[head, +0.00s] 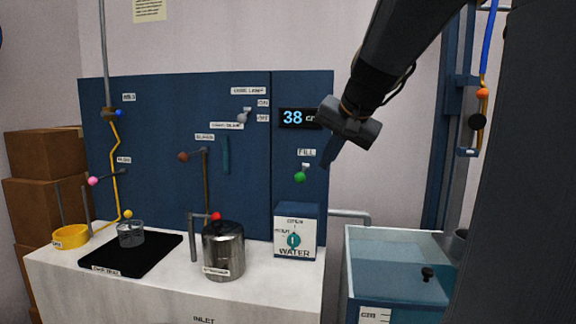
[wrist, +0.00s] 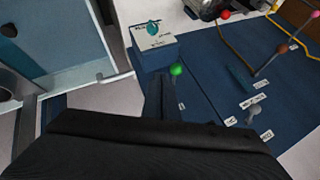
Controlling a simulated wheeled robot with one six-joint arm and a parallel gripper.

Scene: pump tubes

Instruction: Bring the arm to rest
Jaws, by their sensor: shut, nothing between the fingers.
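My gripper (head: 330,153) hangs from my arm in the upper right of the head view, in front of the right edge of the blue panel (head: 240,175). Its fingers point down and are shut, with nothing between them. In the wrist view my gripper (wrist: 162,98) is dark, and its fingertips are close to the green FILL knob (wrist: 176,70) in the picture. The green knob (head: 300,177) is just left of the fingertips in the head view. I cannot tell whether they touch.
The white counter (head: 150,290) holds a steel pot (head: 223,250), a glass beaker (head: 130,234) on a black mat, and a WATER box (head: 296,235). Several coloured knobs stick out at left. A blue tank (head: 395,265) stands at right. Cardboard boxes (head: 45,200) are at far left.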

